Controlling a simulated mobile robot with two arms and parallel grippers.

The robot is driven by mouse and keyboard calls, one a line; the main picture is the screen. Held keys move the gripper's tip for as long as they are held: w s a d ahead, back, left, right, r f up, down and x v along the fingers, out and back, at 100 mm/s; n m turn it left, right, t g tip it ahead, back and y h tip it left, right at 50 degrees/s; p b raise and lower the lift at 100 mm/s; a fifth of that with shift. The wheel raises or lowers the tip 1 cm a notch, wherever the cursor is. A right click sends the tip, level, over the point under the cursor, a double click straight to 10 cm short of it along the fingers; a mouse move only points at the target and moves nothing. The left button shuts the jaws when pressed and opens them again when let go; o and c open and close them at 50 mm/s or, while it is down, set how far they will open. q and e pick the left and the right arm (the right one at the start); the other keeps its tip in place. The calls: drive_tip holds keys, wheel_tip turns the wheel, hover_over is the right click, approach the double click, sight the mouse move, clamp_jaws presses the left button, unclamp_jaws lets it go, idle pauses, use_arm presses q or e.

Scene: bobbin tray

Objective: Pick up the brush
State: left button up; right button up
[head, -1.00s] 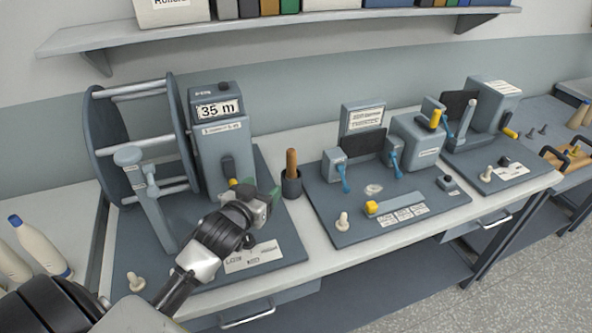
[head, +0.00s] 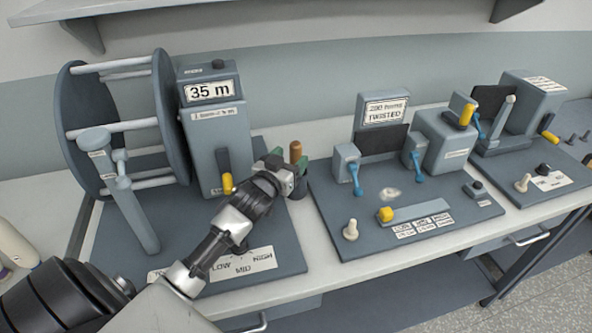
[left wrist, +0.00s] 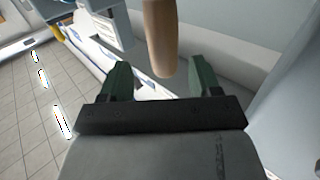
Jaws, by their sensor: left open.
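The brush shows as a brown wooden handle (head: 295,152) standing upright in a dark cup (head: 298,187) between the two left stations; its lower part is hidden. My left gripper (head: 287,167) is open right at the handle, in front of the cup. In the left wrist view the handle (left wrist: 160,38) comes down from the top, between the lines of the two green fingers (left wrist: 160,75). The fingers are apart from each other, and I cannot tell if either touches the handle. My right gripper is not in view.
A grey reel stand (head: 75,130) and a counter box reading 35 m (head: 212,130) stand behind my left arm. A twisting station (head: 335,215) with blue levers lies right of the cup. A shelf (head: 280,22) runs above.

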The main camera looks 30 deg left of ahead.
sight(293, 153)
use_arm(q)
drive_tip(key=w, duration=0.1)
drive_tip(key=w+p, duration=0.1)
drive_tip(key=w, duration=0.2)
drive_tip(key=shift+w+a+r+p, duration=0.2)
drive_tip(key=shift+w+a+p, duration=0.2)
drive_tip(key=shift+w+f, duration=0.15)
drive_tip(key=shift+w, duration=0.35)
drive_tip(key=c, duration=1)
